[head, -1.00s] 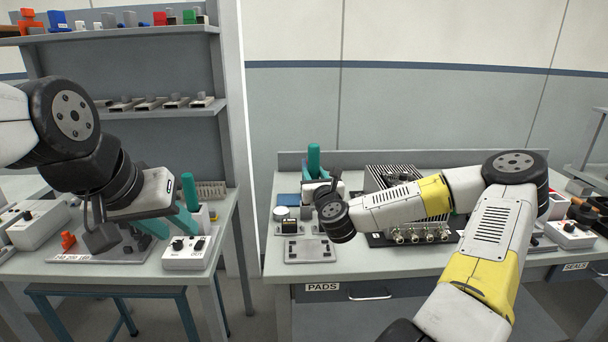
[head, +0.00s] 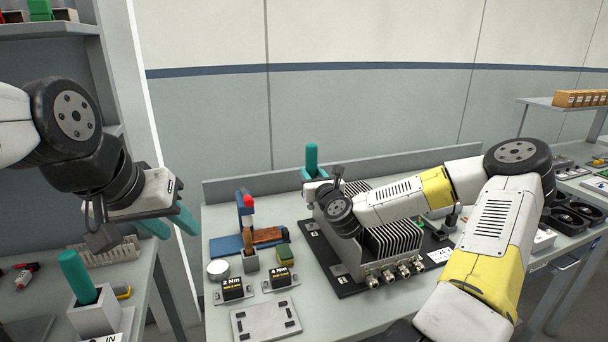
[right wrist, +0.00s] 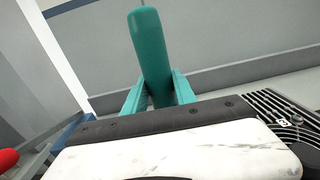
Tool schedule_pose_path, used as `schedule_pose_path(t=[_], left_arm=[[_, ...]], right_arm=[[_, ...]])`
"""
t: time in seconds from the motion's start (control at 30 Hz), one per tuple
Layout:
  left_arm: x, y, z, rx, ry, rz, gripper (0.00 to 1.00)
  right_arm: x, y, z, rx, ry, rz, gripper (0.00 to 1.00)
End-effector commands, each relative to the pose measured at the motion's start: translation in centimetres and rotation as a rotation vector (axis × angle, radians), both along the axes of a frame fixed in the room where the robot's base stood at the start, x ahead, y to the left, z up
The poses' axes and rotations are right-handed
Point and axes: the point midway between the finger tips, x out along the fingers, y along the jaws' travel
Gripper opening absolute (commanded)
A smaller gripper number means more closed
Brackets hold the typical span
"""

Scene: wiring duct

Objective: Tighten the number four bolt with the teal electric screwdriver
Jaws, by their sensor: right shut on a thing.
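The teal electric screwdriver (head: 312,158) stands upright in my right gripper (head: 313,176), its handle showing above the jaws. In the right wrist view the teal handle (right wrist: 151,55) is between the teal fingers (right wrist: 153,98); its lower end is hidden. My left gripper (head: 170,224) is empty, its teal fingers apart, above the gap by the left table. The finned unit (head: 392,244) sits on a black base plate (head: 330,262) with small white labels, partly behind my right arm. The number four bolt cannot be made out.
Another teal-handled tool (head: 78,277) stands in a white holder on the left table. Dark round parts (head: 575,212) lie at right.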

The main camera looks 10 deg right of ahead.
Motion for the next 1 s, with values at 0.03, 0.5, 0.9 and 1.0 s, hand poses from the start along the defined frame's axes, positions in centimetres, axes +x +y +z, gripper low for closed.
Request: schedule_pose_path(t=[0.03, 0.5, 0.9, 1.0], left_arm=[[0.0, 0.0, 0.0, 0.0, 0.0, 0.0, 0.36], [0.0, 0.0, 0.0, 0.0, 0.0, 0.0, 0.36], [0.0, 0.0, 0.0, 0.0, 0.0, 0.0, 0.36], [0.0, 0.0, 0.0, 0.0, 0.0, 0.0, 0.36]], right_arm=[[0.0, 0.0, 0.1, -0.001, -0.002, 0.001, 0.0], [0.0, 0.0, -0.1, 0.0, -0.002, 0.0, 0.0], [0.0, 0.0, -3.4, 0.0, -0.001, 0.0, 0.0], [0.0, 0.0, -4.2, 0.001, -0.002, 0.0, 0.0]])
